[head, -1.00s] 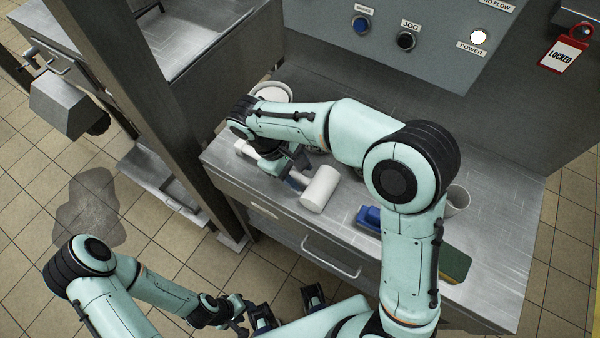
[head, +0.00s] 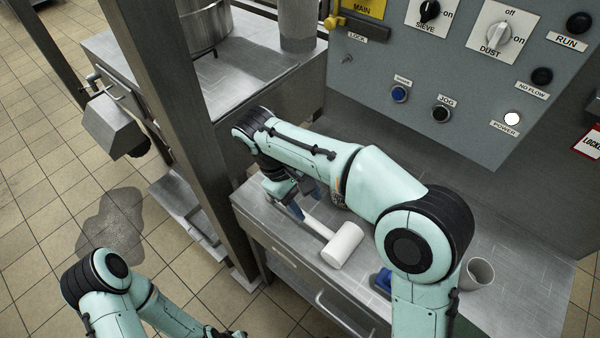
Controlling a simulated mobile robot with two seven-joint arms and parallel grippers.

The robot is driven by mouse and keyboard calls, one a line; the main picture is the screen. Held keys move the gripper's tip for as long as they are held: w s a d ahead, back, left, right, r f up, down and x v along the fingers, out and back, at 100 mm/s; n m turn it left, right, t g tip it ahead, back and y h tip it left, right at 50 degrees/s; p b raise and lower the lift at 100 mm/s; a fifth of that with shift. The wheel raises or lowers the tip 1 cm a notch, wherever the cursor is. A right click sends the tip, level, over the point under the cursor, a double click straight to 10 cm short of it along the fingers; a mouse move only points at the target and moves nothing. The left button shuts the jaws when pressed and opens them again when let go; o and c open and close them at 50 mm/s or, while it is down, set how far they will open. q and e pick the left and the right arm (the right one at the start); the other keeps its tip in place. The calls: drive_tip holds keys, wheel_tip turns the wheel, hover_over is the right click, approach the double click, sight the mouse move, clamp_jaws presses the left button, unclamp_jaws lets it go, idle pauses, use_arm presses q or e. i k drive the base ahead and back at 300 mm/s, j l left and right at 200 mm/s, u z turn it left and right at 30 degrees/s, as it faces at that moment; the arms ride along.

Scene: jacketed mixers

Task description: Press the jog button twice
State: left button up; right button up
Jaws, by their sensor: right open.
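The jog button (head: 440,113) is a round black button in a metal ring, under a JOG label on the grey control panel (head: 375,60). Nothing covers it. My right gripper (head: 305,199) is low over the steel bench, well below and left of the button. Its blue-tipped fingers are apart, close to the handle of a white-headed mallet (head: 342,244); I cannot tell whether they touch it. Of my left arm, only links show at the lower left; its fingers are outside the frame.
A blue button (head: 399,93) sits left of the jog button. A grey cup (head: 477,273) and a blue object (head: 382,281) are on the bench near my right elbow.

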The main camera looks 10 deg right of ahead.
sight(440, 114)
drive_tip(key=k, duration=1)
